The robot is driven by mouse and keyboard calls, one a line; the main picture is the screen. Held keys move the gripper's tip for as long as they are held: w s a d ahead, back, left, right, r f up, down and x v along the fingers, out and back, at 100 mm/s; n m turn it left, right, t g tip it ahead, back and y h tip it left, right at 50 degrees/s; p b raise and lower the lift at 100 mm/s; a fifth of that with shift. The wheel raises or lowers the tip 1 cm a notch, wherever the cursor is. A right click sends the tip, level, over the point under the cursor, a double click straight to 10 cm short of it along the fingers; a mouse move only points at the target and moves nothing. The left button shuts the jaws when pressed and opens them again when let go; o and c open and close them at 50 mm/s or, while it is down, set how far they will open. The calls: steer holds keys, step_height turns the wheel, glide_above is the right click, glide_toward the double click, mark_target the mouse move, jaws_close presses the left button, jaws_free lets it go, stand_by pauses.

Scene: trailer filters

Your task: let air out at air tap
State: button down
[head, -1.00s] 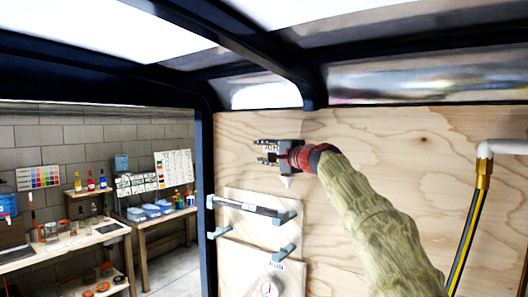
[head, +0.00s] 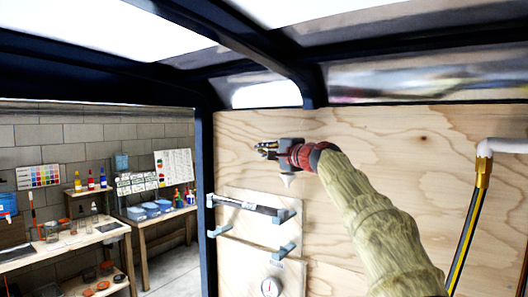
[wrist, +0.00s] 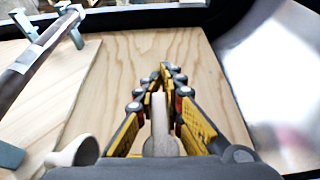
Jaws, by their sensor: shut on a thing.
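My gripper (head: 266,149) is at the plywood wall, with its fingers pointing left in the head view. In the wrist view my gripper (wrist: 166,75) has its yellow and black fingers drawn together at the tips. A pale, flat upright lever (wrist: 160,122) stands between the fingers, and they are shut on it. It looks like the handle of the air tap, but the tap's body is mostly hidden behind the gripper. A white cone-shaped spout (head: 287,181) hangs just below the gripper; a pale rounded piece (wrist: 75,152) at lower left in the wrist view may be the same.
Below the gripper, a dark tube (head: 250,206) sits in grey-blue clips on a wooden panel. A round gauge (head: 270,287) is lower down. A hose with a brass fitting (head: 483,172) hangs at right. Workbenches (head: 70,238) stand outside at left. The wall above is bare.

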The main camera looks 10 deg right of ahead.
steer(key=shift+p, duration=1.2)
step_height(320, 180, down, 2)
steer(key=g+p, duration=0.1)
steer(key=p, duration=0.2)
steer(key=n+g+h+p, duration=0.1)
steer(key=p, duration=0.3)
steer(key=shift+d+f+g, duration=0.1)
steer(key=shift+f+g, duration=0.05)
steer(key=shift+g, duration=0.15)
steer(key=shift+f, duration=0.1)
steer(key=c, duration=1.9)
jaws_free()
steer(key=shift+o, duration=0.3)
steer(key=shift+s, duration=0.1)
